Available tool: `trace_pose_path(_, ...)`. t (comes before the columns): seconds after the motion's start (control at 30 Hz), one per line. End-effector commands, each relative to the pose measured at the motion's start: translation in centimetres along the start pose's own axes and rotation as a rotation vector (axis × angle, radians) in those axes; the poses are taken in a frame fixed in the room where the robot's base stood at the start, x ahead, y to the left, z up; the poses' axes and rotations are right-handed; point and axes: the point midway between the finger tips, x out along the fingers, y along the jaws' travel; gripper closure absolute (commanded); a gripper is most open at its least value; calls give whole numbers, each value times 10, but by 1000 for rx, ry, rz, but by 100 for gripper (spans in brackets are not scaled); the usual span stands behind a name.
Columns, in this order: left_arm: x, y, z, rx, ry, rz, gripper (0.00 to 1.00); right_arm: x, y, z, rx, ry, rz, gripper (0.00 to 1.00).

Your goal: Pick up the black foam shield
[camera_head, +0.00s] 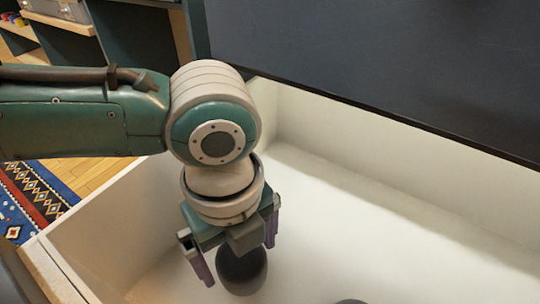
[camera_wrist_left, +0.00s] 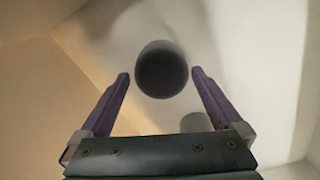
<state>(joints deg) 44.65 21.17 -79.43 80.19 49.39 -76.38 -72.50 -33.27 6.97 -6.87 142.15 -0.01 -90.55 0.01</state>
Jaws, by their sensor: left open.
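The black foam shield (camera_head: 242,272) is a dark rounded piece inside a white open bin, directly below my left gripper in the head view. In the left wrist view the shield (camera_wrist_left: 161,69) looks round and dark, with its near part between and just beyond the fingertips. My left gripper (camera_head: 238,252) points down into the bin with its two purple fingers spread. In the left wrist view the fingers (camera_wrist_left: 160,75) are open on either side of the shield, with a gap on each side. My right gripper is not in view.
The white bin (camera_head: 400,240) has walls on the left and back. Another dark rounded thing (camera_head: 351,301) is cut off at the bottom edge. A grey round shape (camera_wrist_left: 195,122) shows near my gripper base. A large dark panel (camera_head: 400,60) stands behind the bin.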

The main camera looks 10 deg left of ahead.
Motion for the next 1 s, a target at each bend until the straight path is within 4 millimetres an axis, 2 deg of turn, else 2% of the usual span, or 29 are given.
trace_pose_path(0.03,14,-1,0,0,0,1,0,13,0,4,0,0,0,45)
trace_pose_path(0.2,39,-2,1,-1,0,2,0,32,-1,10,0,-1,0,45)
trace_pose_path(0.47,39,-2,1,0,0,1,0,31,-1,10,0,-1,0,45)
trace_pose_path(1.0,39,-1,1,0,0,1,60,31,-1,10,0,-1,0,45)
